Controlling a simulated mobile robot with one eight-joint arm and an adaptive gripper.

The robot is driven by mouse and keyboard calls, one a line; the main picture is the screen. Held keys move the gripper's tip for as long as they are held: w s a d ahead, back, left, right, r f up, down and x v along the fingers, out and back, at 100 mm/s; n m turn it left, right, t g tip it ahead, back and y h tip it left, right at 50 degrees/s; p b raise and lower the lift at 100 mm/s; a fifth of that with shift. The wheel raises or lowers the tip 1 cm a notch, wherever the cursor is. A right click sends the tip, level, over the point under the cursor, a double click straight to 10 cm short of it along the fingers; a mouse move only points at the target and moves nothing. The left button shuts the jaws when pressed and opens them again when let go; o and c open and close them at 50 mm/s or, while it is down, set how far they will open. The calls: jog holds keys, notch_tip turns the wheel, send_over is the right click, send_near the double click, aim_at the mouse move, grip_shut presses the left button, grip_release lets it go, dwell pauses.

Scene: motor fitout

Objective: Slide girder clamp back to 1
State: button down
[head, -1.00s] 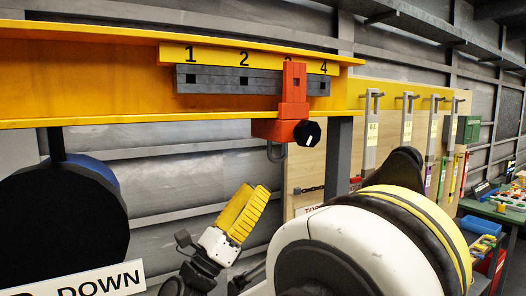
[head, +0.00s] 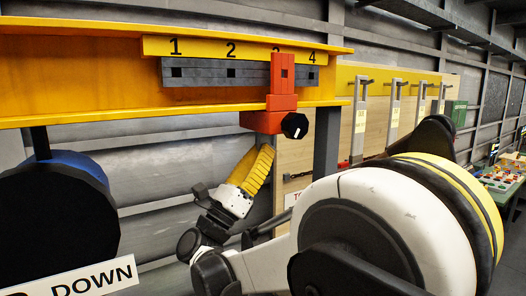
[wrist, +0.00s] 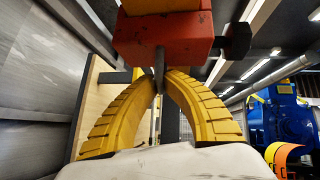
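The red girder clamp (head: 283,88) sits on the yellow girder (head: 80,75), over the mark 3 of the number plate (head: 200,48). Its black knob (head: 295,125) faces right. In the wrist view the clamp's red underside (wrist: 165,38) is close above, with a thin metal loop (wrist: 159,70) hanging down. My gripper (head: 267,150), with yellow ribbed fingers, is tilted upward just below the clamp. In the wrist view my fingertips (wrist: 160,76) come together on both sides of the loop and appear shut on it. In the head view the loop is hidden by my fingers.
A grey slotted bar (head: 205,72) runs under the numbers 1 to 4. A dark post (head: 326,140) stands right of the clamp. A black round hoist body with a DOWN sign (head: 85,283) is at lower left. A wooden tool board (head: 350,110) is behind. The girder left of the clamp is clear.

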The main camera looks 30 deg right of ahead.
jog(key=shift+a, duration=0.1)
jog(key=a+b, duration=0.1)
jog(key=a, duration=0.7)
jog(key=shift+s+t+b, duration=0.15)
jog(key=shift+t+b, duration=0.15)
jog(key=shift+b, duration=0.1)
jog(key=c, duration=1.5)
grip_release()
jog(key=shift+d, duration=0.1)
jog(key=v, duration=1.2)
